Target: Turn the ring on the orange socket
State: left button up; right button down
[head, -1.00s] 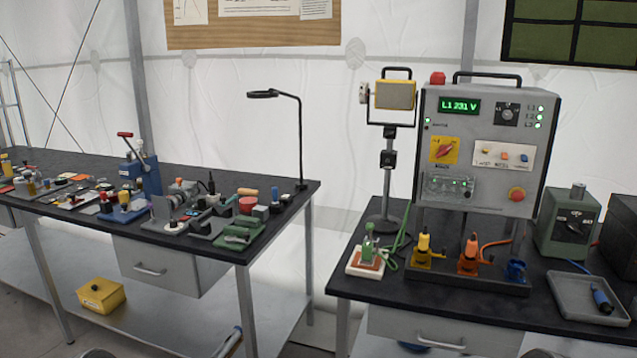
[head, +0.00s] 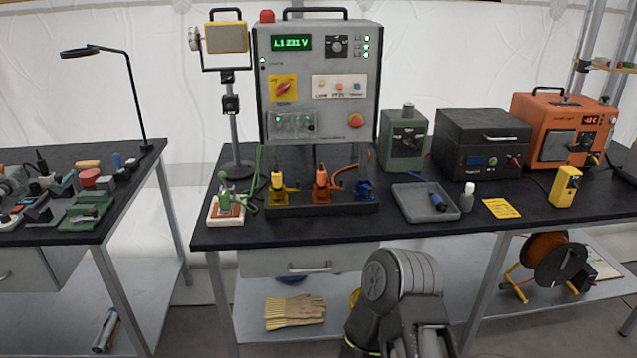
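The orange socket (head: 321,190) stands in the middle of a dark rail on the right-hand bench, in front of the grey test panel. An orange plug-like part (head: 321,175) sits upright at it, and an orange cable runs near it to the right. The ring is too small to make out, so its turn cannot be told. A yellow socket (head: 278,192) is left of it and a blue one (head: 364,190) right of it. A dark arm link of mine rises at the bottom centre, in front of the bench. No gripper fingertips show.
The grey panel (head: 368,75) reads L1 231 V with green lamps lit. A green clamp on a block (head: 226,210) stands left of the rail. A grey tray (head: 408,205) with a blue tool lies right. The black bench's front strip (head: 300,229) is clear.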

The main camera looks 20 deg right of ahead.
aim_at(320, 192)
jog(key=l+u, duration=0.15)
jog(key=u, duration=0.2)
jog(key=l+u, duration=0.15)
jog(key=u, duration=0.2)
jog(key=l+u, duration=0.15)
jog(key=l, duration=0.6)
jog(key=l+u, duration=0.2)
jog(key=l, duration=0.55)
jog(key=k+l+u, duration=0.15)
jog(key=l, duration=0.55)
